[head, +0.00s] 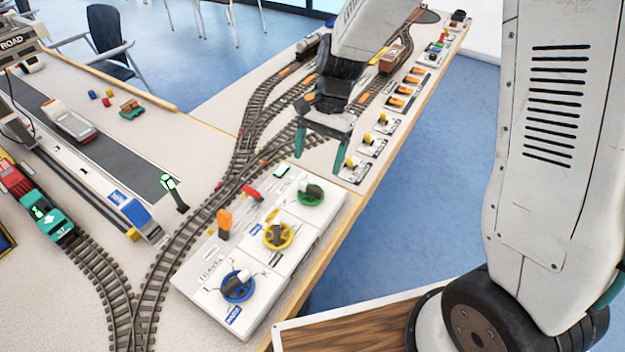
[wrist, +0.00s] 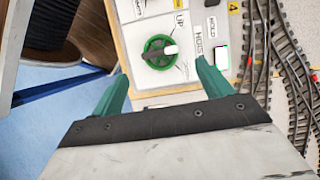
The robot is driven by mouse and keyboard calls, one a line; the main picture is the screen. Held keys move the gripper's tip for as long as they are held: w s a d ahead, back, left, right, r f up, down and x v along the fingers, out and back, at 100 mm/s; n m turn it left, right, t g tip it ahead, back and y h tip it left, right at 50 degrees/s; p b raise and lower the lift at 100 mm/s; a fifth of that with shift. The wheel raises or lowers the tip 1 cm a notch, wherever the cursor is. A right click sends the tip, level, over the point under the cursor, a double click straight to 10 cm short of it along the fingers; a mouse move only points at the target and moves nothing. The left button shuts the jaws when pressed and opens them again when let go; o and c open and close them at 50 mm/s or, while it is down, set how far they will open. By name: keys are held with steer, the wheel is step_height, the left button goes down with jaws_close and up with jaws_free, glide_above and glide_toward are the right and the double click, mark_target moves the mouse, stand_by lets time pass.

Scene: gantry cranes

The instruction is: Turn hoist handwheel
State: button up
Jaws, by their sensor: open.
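The hoist handwheel is a green wheel (head: 311,194) with a pale knob or handle. It lies on the far end of a white control panel (head: 258,283). In the wrist view the green wheel (wrist: 152,56) sits beside printed words that read "UP" and "HOIST". My gripper (head: 320,158) is open and empty, with its teal fingers pointing down, above and beyond the wheel in the head view. In the wrist view the fingertips (wrist: 161,72) are spread to either side of the wheel's near edge, apart from it.
A yellow wheel (head: 278,235) and a blue wheel (head: 238,286) share the panel. An orange lever (head: 224,222) and a red lever (head: 251,193) stand beside them. Model tracks run along the left. Small yellow-and-black switches (head: 372,141) line the table's right edge.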

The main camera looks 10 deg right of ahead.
mark_target(311, 185)
steer(key=x, duration=0.7)
steer(key=c, duration=1)
